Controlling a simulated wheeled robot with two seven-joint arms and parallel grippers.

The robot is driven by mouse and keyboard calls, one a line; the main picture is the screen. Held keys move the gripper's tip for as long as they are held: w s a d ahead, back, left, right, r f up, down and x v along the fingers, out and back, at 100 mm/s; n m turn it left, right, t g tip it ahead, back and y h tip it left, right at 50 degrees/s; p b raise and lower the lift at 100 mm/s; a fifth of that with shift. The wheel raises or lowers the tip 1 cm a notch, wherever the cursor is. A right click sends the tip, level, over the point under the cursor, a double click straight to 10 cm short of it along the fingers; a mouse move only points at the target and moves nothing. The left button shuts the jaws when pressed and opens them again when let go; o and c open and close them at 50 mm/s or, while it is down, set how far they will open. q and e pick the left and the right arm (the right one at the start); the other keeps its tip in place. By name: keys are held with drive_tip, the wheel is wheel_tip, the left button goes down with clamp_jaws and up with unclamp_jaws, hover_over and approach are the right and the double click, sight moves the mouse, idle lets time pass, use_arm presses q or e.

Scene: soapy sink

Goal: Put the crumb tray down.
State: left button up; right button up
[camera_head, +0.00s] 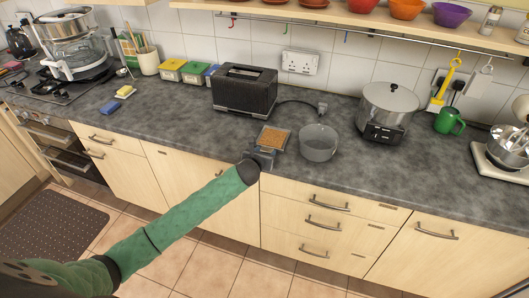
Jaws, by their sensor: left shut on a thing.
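The crumb tray (274,138) is a small flat tray with a grey rim and a brown, crumb-covered surface. It is at the front part of the dark counter (190,133), just below the black toaster (244,91). My left gripper (262,157) is shut on the near edge of the tray. Its green-sleeved arm comes up from the lower left. I cannot tell whether the tray touches the counter or is held just above it. My right gripper is not in view.
A clear grey bowl (319,144) stands close to the right of the tray. A sponge (125,91) lies at the left. Counter to the tray's left is clear.

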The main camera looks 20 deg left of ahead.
use_arm(q)
drive_tip(key=o, duration=1)
drive_tip(key=shift+f, duration=0.1)
drive_tip(key=shift+c, duration=0.2)
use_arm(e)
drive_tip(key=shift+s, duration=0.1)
use_arm(q)
drive_tip(key=shift+s, duration=0.2)
drive_tip(key=b+v, duration=0.1)
drive_tip(key=v, duration=0.3)
drive_tip(key=shift+b, duration=0.4)
drive_tip(key=b+v, duration=0.2)
drive_tip(key=v, duration=0.5)
drive_tip(key=shift+s+r, duration=0.25)
drive_tip(key=shift+s, duration=0.05)
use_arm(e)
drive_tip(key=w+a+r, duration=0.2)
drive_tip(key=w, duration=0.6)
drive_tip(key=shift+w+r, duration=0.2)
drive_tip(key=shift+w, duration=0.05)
